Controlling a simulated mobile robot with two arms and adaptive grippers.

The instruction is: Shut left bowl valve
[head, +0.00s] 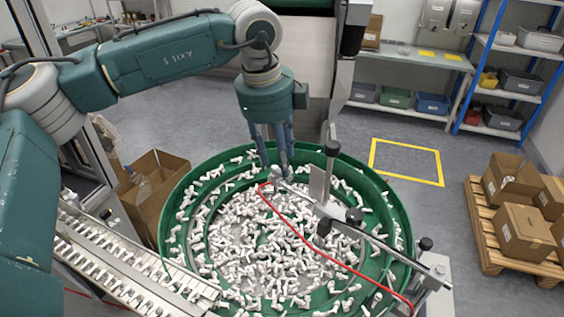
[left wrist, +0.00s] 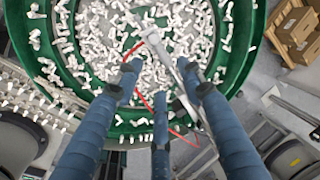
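The green bowl (head: 408,222) is full of loose white parts. A metal bar (head: 382,247) crosses over it, and a red hose (head: 318,252) runs along the bar to a small fitting (head: 268,187) near the bar's left end, likely the valve. Its handle is too small to read. My left gripper (head: 276,168) points down just above that fitting. The left wrist view shows its three blue fingers (left wrist: 160,80) spread apart, with the bar and red hose (left wrist: 136,47) passing between and beyond them. I cannot tell whether a finger touches. My right gripper is out of view.
A chute rail (head: 135,262) with white parts leads off at lower left. A clamp post (head: 328,175) and flat plate stand on the bar right of my gripper. Cardboard boxes (head: 525,230) sit on a pallet at right.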

